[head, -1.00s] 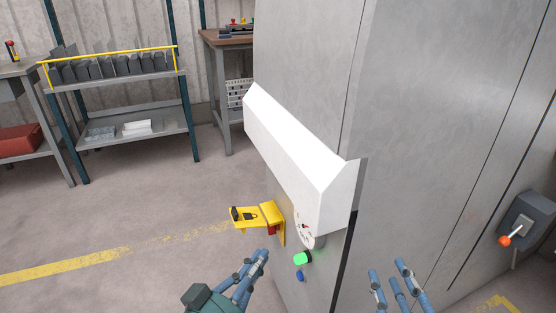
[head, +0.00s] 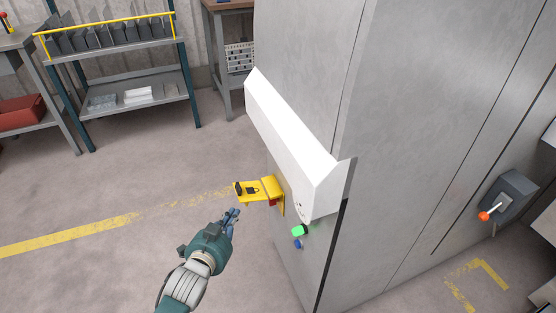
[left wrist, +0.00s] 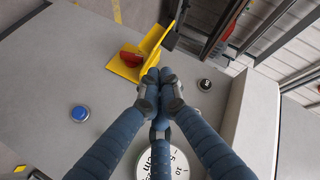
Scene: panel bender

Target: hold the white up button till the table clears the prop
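My left gripper (head: 233,213) is in front of the grey machine cabinet, just below and left of a yellow bracket (head: 251,189). In the left wrist view its blue fingers (left wrist: 160,84) meet at the tips, with nothing seen between them. The blue button (left wrist: 79,113) also shows in the left wrist view, with a black button (left wrist: 205,84) right of the fingertips. I cannot make out a white button, the table or the prop. My right gripper is out of view.
The white hood (head: 290,135) juts from the cabinet above the buttons. A red switch (left wrist: 131,58) sits on the yellow bracket; a round dial (left wrist: 162,163) lies behind my fingers. A grey box with an orange-tipped lever (head: 490,212) is at right. Floor at left is clear.

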